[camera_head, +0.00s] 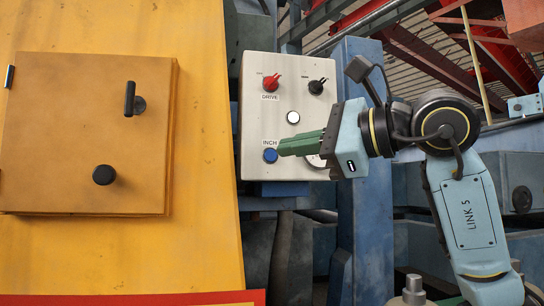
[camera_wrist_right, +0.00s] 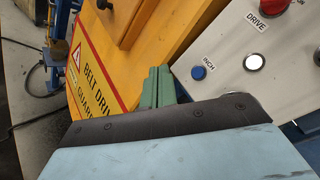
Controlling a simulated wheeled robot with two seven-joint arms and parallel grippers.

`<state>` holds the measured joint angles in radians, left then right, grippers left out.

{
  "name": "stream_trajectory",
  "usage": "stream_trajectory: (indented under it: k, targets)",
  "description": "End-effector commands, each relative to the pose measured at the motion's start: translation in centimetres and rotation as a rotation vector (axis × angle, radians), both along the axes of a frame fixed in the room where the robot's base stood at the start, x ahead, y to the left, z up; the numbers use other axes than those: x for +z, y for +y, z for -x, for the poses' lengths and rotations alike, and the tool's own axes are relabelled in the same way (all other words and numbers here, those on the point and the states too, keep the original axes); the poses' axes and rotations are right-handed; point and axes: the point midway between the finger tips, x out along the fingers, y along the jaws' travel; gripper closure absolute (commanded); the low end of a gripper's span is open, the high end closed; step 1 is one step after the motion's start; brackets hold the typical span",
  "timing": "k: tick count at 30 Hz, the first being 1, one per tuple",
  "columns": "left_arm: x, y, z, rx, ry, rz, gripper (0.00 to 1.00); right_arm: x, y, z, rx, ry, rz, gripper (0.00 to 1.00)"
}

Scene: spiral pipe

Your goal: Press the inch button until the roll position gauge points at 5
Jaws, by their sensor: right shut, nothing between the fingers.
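The light grey control panel (camera_head: 255,110) carries the blue INCH button (camera_head: 270,155) near its lower left, with its label above. The button also shows clear of the fingers in the wrist view (camera_wrist_right: 198,73). My right gripper (camera_head: 280,147) is shut and empty, its green fingers pointing left in front of the panel. In the head view the fingertips end just right of the button. I cannot tell their distance from the panel. A round dial (camera_head: 316,161) at the panel's lower right is mostly hidden behind my gripper, and its pointer cannot be read. My left gripper is out of view.
Above INCH on the panel are a white button (camera_head: 293,117), a red DRIVE knob (camera_head: 271,82) and a black knob (camera_head: 316,86). A yellow belt drive guard (camera_head: 210,235) with a hatch (camera_head: 60,130) stands to the left. Blue machine frame surrounds the panel.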

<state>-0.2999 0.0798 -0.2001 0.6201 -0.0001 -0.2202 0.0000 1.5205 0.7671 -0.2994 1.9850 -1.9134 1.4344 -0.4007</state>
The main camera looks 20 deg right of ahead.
Motion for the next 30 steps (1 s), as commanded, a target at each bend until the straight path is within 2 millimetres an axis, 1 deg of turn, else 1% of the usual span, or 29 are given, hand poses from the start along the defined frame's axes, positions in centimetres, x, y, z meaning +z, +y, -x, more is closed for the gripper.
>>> stream_trajectory:
  k: [5,8,21,27,30]
  targets:
    - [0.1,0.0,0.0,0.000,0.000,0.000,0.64,0.0,0.0,-0.2,0.001,0.001,0.000,1.00]
    - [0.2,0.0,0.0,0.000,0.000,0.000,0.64,0.1,-0.2,-0.8,0.001,0.001,0.001,1.00]
    - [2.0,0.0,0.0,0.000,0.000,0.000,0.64,0.2,-1.6,-6.5,0.001,0.004,0.000,1.00]
    - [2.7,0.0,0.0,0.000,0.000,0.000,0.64,0.1,-2.0,-8.1,0.000,0.002,0.000,1.00]
    - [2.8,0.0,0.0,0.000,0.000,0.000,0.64,0.1,-2.1,-8.4,0.000,0.000,0.000,1.00]
